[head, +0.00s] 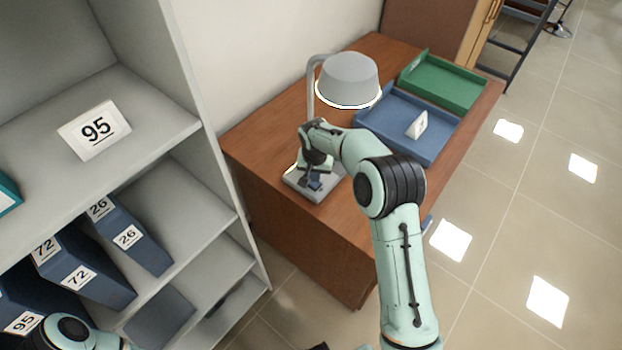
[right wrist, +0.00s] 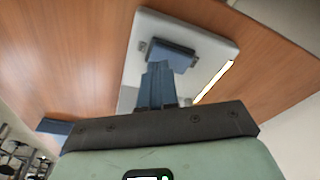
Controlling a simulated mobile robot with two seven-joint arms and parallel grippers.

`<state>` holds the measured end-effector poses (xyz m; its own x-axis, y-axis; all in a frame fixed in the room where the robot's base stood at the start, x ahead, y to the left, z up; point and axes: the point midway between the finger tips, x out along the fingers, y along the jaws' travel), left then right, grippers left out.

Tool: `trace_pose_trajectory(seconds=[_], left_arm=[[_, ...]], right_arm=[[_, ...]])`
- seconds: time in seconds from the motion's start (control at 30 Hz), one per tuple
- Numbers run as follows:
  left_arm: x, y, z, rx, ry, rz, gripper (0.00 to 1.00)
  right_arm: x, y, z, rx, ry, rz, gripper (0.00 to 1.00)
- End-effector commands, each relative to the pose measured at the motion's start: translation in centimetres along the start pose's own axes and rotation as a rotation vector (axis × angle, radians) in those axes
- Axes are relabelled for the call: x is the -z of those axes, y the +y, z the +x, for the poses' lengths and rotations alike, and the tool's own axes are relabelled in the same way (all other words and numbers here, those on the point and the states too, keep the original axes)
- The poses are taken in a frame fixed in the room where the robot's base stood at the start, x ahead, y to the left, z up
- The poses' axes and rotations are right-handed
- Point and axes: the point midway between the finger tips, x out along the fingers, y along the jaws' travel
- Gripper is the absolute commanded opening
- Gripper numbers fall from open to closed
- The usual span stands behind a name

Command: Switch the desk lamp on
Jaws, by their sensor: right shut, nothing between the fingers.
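The desk lamp has a grey shade (head: 348,76) on a thin curved stem, with a bright, glowing-looking lower rim. Its pale grey base (head: 297,183) stands on the brown desk. My right gripper (head: 316,182) is over the base, pointing down, and partly hides it. In the right wrist view the closed fingers (right wrist: 158,82) reach to a dark blue rocker-like block (right wrist: 172,55) on the lamp base (right wrist: 146,33). I cannot tell whether they touch it. A bright yellow-white strip (right wrist: 213,82) shows along the base.
A blue tray (head: 385,142) holding a white number card (head: 417,125) and a green tray (head: 440,90) lie on the desk (head: 245,140) to the right. A grey shelf (head: 185,215) with blue numbered bins (head: 75,265) stands at the left. Tiled floor is open at the right.

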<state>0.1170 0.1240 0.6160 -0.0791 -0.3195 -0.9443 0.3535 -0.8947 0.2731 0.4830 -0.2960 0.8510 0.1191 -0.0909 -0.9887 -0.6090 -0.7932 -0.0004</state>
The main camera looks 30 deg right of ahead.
Motion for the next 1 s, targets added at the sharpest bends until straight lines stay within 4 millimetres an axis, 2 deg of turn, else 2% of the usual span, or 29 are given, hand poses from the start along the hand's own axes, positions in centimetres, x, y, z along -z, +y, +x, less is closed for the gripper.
trace_pose_trajectory(seconds=[0.03, 1.0], left_arm=[[0.2, 0.2, -0.5, -0.001, 0.003, 0.001, 0.43], [2.4, 2.4, -4.5, -0.012, 0.035, 0.012, 0.43]], right_arm=[[0.2, -0.1, -0.7, 0.001, 0.002, 0.000, 0.00], [1.4, -0.1, -8.4, 0.001, 0.001, 0.000, 0.00]])
